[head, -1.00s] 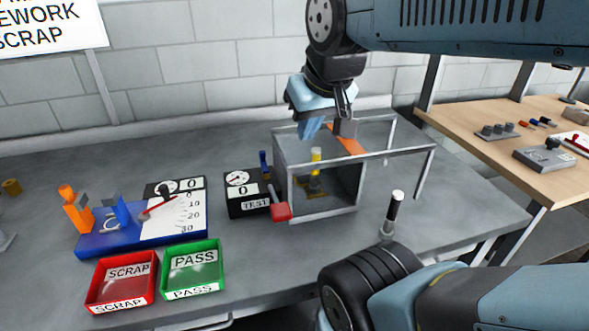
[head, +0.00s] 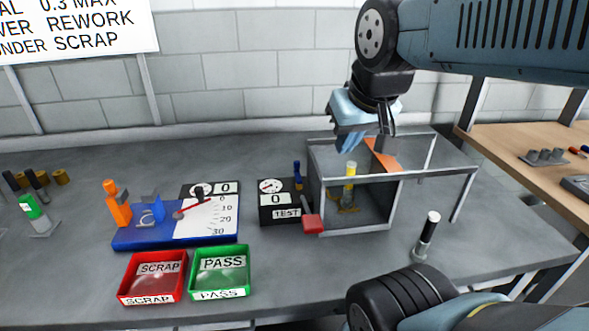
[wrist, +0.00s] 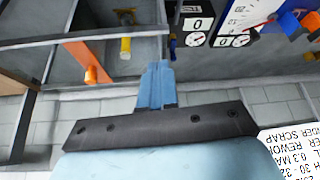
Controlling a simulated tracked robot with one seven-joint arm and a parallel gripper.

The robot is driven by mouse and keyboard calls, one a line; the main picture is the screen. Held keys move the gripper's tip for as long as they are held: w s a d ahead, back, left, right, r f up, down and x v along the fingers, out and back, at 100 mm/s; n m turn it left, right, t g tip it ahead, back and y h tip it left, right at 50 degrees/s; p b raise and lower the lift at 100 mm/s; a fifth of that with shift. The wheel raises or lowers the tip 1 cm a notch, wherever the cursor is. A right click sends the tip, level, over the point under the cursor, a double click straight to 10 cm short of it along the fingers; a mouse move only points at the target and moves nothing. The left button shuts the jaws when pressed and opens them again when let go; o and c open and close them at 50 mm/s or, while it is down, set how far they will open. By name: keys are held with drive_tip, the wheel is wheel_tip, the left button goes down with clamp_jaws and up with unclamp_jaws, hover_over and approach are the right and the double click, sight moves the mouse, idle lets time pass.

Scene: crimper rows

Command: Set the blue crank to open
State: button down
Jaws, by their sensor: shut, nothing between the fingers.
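The small blue crank (head: 297,170) stands roughly upright behind the black TEST box, beside the left wall of the clear-walled, grey-framed enclosure. In the wrist view the blue crank (wrist: 172,42) shows just beyond the fingertips, partly dark. My gripper (head: 349,143) is shut and empty, above the back of the enclosure, up and to the right of the crank and apart from it. Its blue fingers (wrist: 157,68) are together in the wrist view. I cannot tell any open or shut marking at the crank.
The enclosure (head: 356,232) holds a yellow-topped part (head: 350,169); an orange flap (head: 381,155) and a red handle (head: 312,223) are on it. The TEST box (head: 270,213) has a gauge. A blue measuring fixture (head: 125,239), red and green trays, and a black-and-white post (head: 428,235) stand around.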

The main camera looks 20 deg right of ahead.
drive_tip(key=c, duration=1.8)
unclamp_jaws()
drive_tip(key=shift+o, duration=1.3)
drive_tip(key=shift+w+r+m, duration=0.15)
drive_tip(key=shift+w+m, duration=0.15)
drive_tip(key=shift+w, duration=0.05)
drive_tip(key=o, duration=0.5)
drive_tip(key=w+m+g, duration=0.1)
drive_tip(key=w+m, duration=0.1)
drive_tip(key=w, duration=0.1)
drive_tip(key=w+m+g, duration=0.1)
drive_tip(key=w+m, duration=0.2)
drive_tip(key=w+m+g, duration=0.1)
drive_tip(key=w+m, duration=0.1)
drive_tip(key=w, duration=0.1)
drive_tip(key=shift+w+r+m+y, duration=0.2)
drive_tip(key=shift+r+m+y, duration=0.1)
drive_tip(key=shift+m+y, duration=0.1)
drive_tip(key=m+g, duration=0.3)
drive_tip(key=m, duration=0.6)
hover_over(298, 174)
drive_tip(key=w, duration=0.2)
wheel_tip(298, 174, down, 4)
drive_tip(key=r, duration=0.1)
drive_tip(key=shift+m+h, duration=0.4)
drive_tip(key=f, duration=1.4)
drive_tip(key=shift+s+d+f, duration=0.15)
drive_tip(key=shift+s+f, duration=0.05)
drive_tip(key=shift+s, duration=0.05)
drive_tip(key=shift+c, duration=0.5)
